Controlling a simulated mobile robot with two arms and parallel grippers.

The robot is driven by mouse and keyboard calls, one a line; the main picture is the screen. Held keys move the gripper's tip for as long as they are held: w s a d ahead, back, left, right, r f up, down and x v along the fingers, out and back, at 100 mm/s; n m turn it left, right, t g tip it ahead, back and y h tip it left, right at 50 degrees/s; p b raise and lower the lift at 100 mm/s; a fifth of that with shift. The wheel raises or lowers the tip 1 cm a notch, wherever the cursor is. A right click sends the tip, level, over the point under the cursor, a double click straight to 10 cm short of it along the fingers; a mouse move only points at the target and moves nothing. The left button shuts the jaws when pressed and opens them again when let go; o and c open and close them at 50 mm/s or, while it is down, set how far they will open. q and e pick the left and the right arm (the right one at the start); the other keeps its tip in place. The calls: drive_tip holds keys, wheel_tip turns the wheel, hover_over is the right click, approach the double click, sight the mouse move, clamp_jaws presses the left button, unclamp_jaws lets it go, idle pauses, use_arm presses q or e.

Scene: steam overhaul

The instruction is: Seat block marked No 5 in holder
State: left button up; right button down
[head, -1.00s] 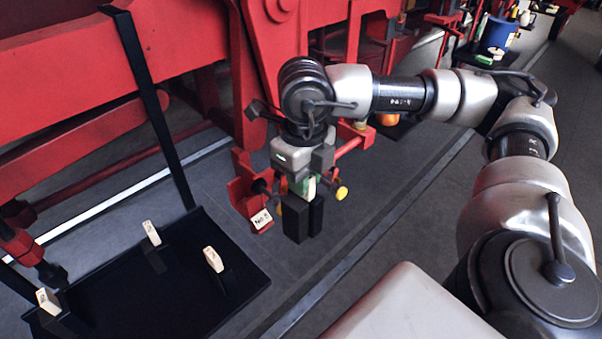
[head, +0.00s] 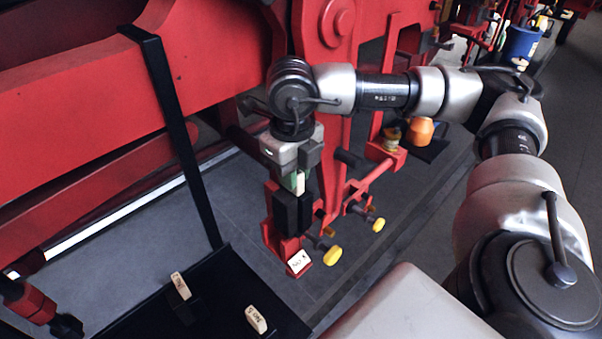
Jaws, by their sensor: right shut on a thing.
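My right gripper (head: 292,172) points down and is shut on the cream and green tab of a dark block (head: 293,212). The block hangs upright below the fingers, in front of or at the red holder (head: 279,246). A white label (head: 299,262) sits on the holder's lower front; it begins with "No", but its number is unclear. The mark on the held block is hidden. I cannot tell whether the block touches the holder. My left gripper is not in view.
A black tray (head: 228,262) at lower left holds dark blocks with cream tabs, one left (head: 180,286) and one right (head: 256,319). Yellow-ended knobs (head: 332,256) stick out right of the holder. A black upright bar (head: 175,120) and red frame (head: 80,85) stand at left.

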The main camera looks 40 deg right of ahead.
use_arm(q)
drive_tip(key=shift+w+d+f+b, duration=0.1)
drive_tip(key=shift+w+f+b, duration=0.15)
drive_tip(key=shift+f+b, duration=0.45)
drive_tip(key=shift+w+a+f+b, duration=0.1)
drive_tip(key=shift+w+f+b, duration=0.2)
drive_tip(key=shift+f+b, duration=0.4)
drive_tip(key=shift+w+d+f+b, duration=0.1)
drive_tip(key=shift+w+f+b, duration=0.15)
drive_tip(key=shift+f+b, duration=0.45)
use_arm(e)
drive_tip(key=w+f, duration=0.5)
drive_tip(key=shift+w+a+f, duration=0.25)
drive_tip(key=shift+w+f, duration=0.1)
drive_tip(key=shift+f, duration=0.05)
use_arm(q)
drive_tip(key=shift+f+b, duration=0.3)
drive_tip(key=shift+b, duration=0.15)
use_arm(e)
drive_tip(key=shift+s+f, duration=0.1)
drive_tip(key=shift+f, duration=0.05)
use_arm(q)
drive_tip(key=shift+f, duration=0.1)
use_arm(e)
drive_tip(key=shift+f, duration=0.1)
